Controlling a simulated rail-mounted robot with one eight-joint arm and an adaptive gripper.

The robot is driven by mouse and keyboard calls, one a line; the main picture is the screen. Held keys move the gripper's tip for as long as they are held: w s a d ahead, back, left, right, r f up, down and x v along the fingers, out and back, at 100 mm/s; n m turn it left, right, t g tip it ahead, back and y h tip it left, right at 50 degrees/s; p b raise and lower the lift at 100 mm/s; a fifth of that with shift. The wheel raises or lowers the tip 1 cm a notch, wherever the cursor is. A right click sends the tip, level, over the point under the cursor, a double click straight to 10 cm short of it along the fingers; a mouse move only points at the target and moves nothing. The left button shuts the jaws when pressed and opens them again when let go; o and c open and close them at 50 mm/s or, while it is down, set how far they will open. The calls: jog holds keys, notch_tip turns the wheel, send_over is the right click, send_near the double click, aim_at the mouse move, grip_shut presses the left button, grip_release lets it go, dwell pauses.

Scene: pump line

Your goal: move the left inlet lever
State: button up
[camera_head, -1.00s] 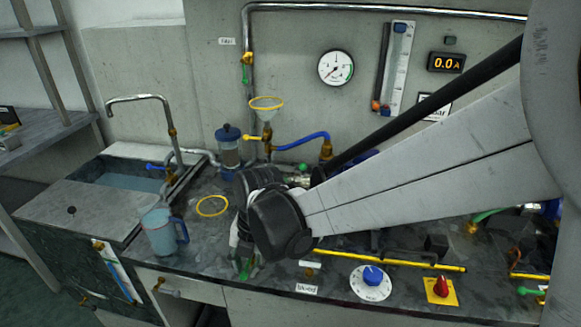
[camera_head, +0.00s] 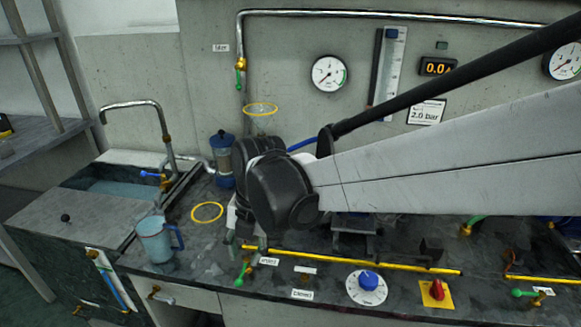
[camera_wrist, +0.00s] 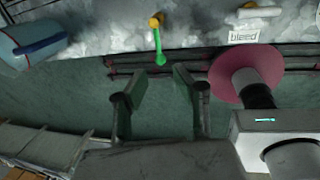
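A green lever on a yellow pivot (camera_wrist: 157,40) stands near the counter's front edge, pointing toward my gripper in the wrist view. The lever's tip appears just ahead of the gap; I cannot tell how far off in depth. A label reading "bleed" (camera_wrist: 243,37) is right of the lever. My wrist hides part of the counter behind it in the head view.
A blue pitcher (camera_head: 157,240) stands left of the lever, beside the sink (camera_head: 112,185). A yellow pipe (camera_head: 350,260), a blue knob dial (camera_head: 367,286) and a red knob (camera_head: 437,290) lie to the right. Another green lever (camera_head: 524,293) is far right.

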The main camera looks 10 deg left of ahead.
jog(key=shift+d+r, duration=0.25)
jog(key=shift+r, duration=0.85)
jog(key=shift+d+r, duration=0.2)
jog(key=shift+r, duration=0.85)
jog(key=shift+d, duration=0.1)
jog(key=d+r+m+t, duration=0.2)
jog(key=d+m, duration=0.7)
jog(key=d, duration=0.1)
jog(key=d+r+m+t, duration=0.2)
jog(key=d+m, duration=0.6)
jog(key=d, duration=0.1)
jog(key=s+d+f+m+t+h, duration=0.1)
jog(key=s+d+m, duration=0.2)
jog(key=d+m, duration=0.4)
jog(key=s+d+m+t+h, duration=0.1)
jog(key=s+d+m, duration=0.3)
jog(key=d+m, duration=0.4)
jog(key=m+t, duration=0.1)
jog(key=m, duration=0.2)
jog(key=shift+s+d+f+m, duration=0.25)
jog(key=shift+s+f+m, duration=0.05)
jog(key=shift+f, duration=0.05)
